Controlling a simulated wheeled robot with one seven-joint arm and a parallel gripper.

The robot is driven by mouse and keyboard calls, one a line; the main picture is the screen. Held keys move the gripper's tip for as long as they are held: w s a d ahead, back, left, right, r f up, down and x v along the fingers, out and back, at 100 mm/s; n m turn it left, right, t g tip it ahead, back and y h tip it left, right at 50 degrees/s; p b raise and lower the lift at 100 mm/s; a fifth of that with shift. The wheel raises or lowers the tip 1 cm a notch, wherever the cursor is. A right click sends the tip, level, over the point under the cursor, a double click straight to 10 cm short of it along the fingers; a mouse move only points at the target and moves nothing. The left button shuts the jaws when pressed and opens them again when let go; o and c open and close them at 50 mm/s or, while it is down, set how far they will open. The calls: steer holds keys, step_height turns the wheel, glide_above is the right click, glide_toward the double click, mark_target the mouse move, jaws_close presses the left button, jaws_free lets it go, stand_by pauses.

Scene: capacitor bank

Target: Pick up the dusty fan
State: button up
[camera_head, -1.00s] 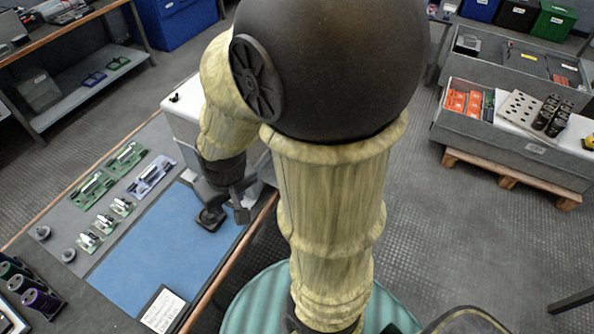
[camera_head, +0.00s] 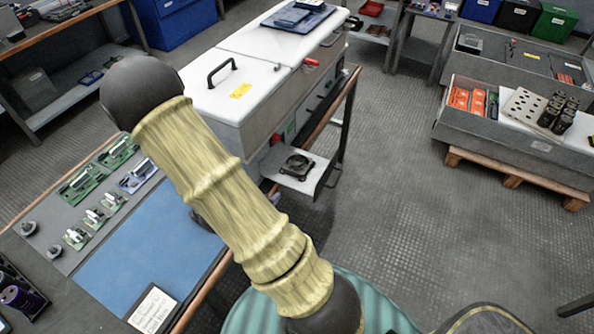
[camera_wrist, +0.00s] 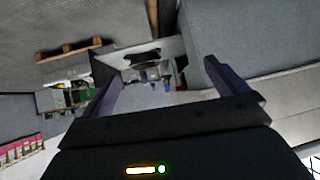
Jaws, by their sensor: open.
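A dark square fan (camera_head: 297,165) lies on a grey tray (camera_head: 318,184) that juts from the front of a white-topped machine (camera_head: 255,75). In the wrist view the fan (camera_wrist: 141,58) shows as a dark shape on the pale tray, beyond and slightly left of the middle between my fingers. My gripper (camera_wrist: 160,75) is open, with nothing between its fingers, and is apart from the fan. In the head view my arm mostly hides the gripper. Dust on the fan is too small to tell.
A blue mat (camera_head: 140,250) and several green circuit boards lie on the bench at left, with a white label card (camera_head: 153,310). A grey bin with orange parts (camera_head: 468,101) stands on a pallet at right. The floor between is clear.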

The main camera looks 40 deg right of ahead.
steer(key=s+d+h, duration=0.1)
steer(key=h, duration=0.1)
steer(key=s+d+m+h, duration=0.1)
steer(key=d, duration=0.1)
steer(key=shift+s+d+f+g+h+b, duration=0.2)
steer(key=shift+d+g+h+b, duration=0.1)
steer(key=shift+h+b, duration=0.1)
steer(key=shift+f, duration=0.1)
steer(key=b, duration=0.3)
steer(key=shift+w+d+f+b, duration=0.25)
steer(key=shift+w+f+b, duration=0.05)
steer(key=shift+w+b, duration=0.05)
steer(key=shift+b, duration=0.4)
steer(key=b+x, duration=0.1)
steer(key=b, duration=0.5)
steer(key=shift+d+f, duration=0.15)
steer(key=shift+d, duration=0.15)
steer(key=b, duration=0.2)
glide_toward(298, 167)
steer(key=x, duration=0.5)
steer(key=shift+a, duration=0.1)
